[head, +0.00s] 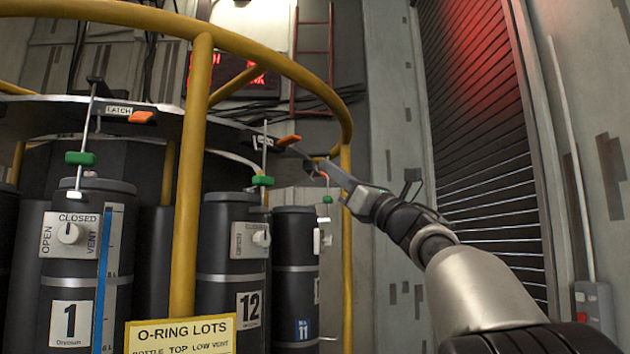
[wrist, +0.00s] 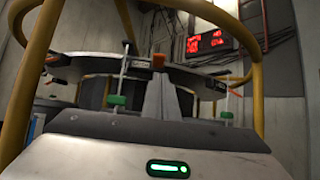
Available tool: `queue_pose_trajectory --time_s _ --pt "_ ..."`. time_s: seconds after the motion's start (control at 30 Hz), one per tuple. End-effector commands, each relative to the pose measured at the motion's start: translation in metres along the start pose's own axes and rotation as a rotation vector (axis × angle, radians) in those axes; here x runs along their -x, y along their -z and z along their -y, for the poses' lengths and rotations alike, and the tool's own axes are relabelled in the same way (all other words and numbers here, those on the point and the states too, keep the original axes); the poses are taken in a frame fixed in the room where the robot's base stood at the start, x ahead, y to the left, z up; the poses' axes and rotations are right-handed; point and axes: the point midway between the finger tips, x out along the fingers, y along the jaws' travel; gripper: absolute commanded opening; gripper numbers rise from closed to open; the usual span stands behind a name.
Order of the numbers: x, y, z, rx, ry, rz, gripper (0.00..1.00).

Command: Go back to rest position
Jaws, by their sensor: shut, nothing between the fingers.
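My gripper (head: 312,163) is at the middle of the head view, at the end of my arm, which reaches in from the lower right. Its thin fingers point left toward the rosette's upper rim, near an orange latch tab (head: 289,140). In the wrist view my gripper (wrist: 168,80) shows as two grey fingers together, with nothing held between them. Whether the fingertips touch anything on the rosette cannot be told.
Black bottles numbered 1 (head: 70,260), 12 (head: 236,250) and 11 (head: 296,265) hang on the rosette inside a yellow rail frame (head: 190,170). A yellow O-ring sign (head: 180,335) stands in front. A shutter door (head: 480,140) is at right. A red display (wrist: 204,40) is behind.

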Motion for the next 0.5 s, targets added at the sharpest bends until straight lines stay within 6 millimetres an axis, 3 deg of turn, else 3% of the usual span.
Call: queue_pose_trajectory --time_s 0.13,0.5 --pt "0.0118 -0.0068 -0.0002 0.001 0.0 0.001 0.0" --pt "0.0136 -0.0083 -0.0001 0.001 0.0 0.0 0.0"
